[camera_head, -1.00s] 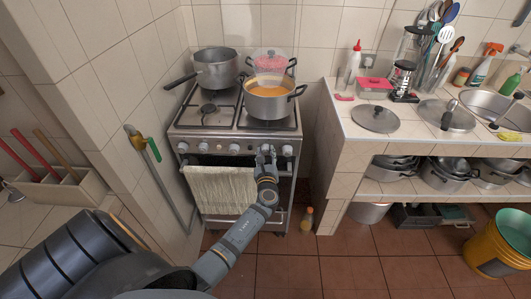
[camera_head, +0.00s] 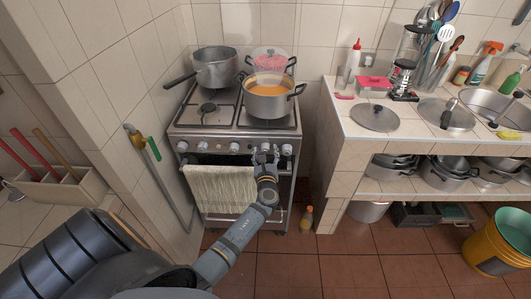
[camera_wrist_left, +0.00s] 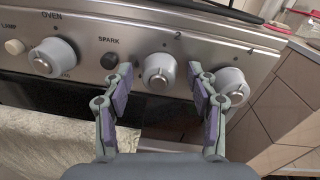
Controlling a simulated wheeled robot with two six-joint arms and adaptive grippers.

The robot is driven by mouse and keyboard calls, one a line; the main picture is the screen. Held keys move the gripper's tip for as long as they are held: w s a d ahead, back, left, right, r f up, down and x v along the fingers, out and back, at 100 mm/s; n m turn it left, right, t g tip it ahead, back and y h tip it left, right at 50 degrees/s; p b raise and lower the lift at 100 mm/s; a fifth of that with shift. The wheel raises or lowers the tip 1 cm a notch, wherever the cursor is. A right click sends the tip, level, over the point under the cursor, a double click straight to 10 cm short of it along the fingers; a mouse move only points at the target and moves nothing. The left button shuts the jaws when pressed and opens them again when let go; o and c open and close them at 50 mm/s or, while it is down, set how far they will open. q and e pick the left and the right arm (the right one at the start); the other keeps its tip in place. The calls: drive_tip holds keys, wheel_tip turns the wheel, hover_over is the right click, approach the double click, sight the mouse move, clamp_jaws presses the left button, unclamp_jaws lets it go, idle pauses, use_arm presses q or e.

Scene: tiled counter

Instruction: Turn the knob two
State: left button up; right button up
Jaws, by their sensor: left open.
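The knob marked 2 (camera_wrist_left: 160,73) is a round grey knob with a light centre ridge on the stove's front panel. In the head view, it lies by my left fingertips (camera_head: 266,152). My left gripper (camera_wrist_left: 160,71) is open, with its two fingertips to the left and right of the knob in the wrist view. A gap shows between each fingertip and the knob; I cannot tell how deep the fingers reach. The knob marked 4 (camera_wrist_left: 231,86) is close to the right finger. My right gripper is not in view.
The oven knob (camera_wrist_left: 52,58) and black spark button (camera_wrist_left: 110,61) are to the left. A towel (camera_head: 222,190) hangs from the oven door. A pot of orange soup (camera_head: 268,97) and a grey pot (camera_head: 216,70) stand on the stove. A counter (camera_head: 338,118) is to the right.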

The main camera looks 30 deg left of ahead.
use_arm(q)
drive_tip(key=v, duration=1.2)
drive_tip(key=s+d+f+n+g+h, duration=0.2)
drive_tip(key=s+f+n+g+h, duration=0.25)
drive_tip(key=f, duration=1.05)
drive_tip(key=s+d+f+n+g+h, duration=0.1)
drive_tip(key=s+f+n+g+h, duration=0.15)
drive_tip(key=s+f+n, duration=0.85)
drive_tip(key=s+f+n+g+h, duration=0.1)
drive_tip(key=s+f+n+g, duration=0.2)
drive_tip(key=s+f, duration=0.7)
drive_tip(key=s+f+n+g+h, duration=0.1)
drive_tip(key=s+f+n+g, duration=0.2)
drive_tip(key=s+f+n, duration=0.5)
drive_tip(key=s+a+f, duration=0.1)
drive_tip(key=s+f, duration=0.1)
drive_tip(key=s, duration=0.4)
drive_tip(key=shift+s, duration=0.3)
